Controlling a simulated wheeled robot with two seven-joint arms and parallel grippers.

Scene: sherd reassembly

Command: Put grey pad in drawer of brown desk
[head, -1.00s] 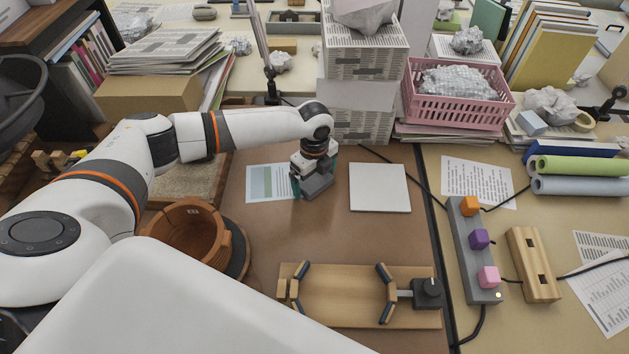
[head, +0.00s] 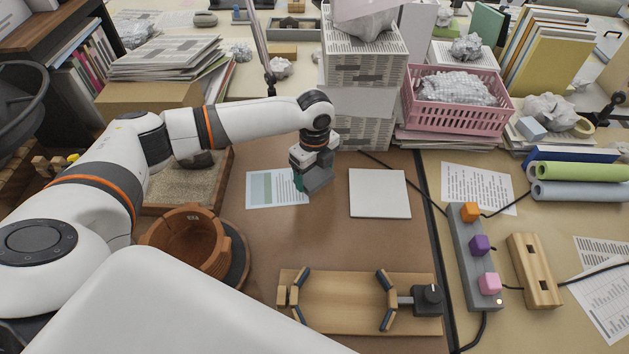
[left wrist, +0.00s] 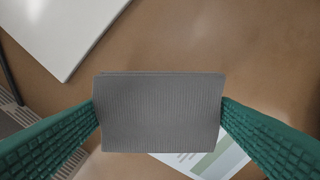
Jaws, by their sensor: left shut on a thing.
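The grey pad (head: 321,178) is a ribbed grey block. In the left wrist view the pad (left wrist: 160,112) spans between the two green fingers of my left gripper (left wrist: 160,120), which is shut on it. In the head view my left gripper (head: 312,178) holds the pad over the brown desk (head: 270,235), between a printed sheet and a white tile. The exact gap between pad and desk top is hard to tell. No drawer of the desk shows in these frames. My right gripper is not in view.
The printed sheet (head: 268,189) and white tile (head: 379,194) lie on the desk. A terracotta bowl (head: 185,240) stands at left, a wooden clamp board (head: 345,297) in front. Paper stacks (head: 364,75) stand behind. A power strip (head: 476,262) lies right.

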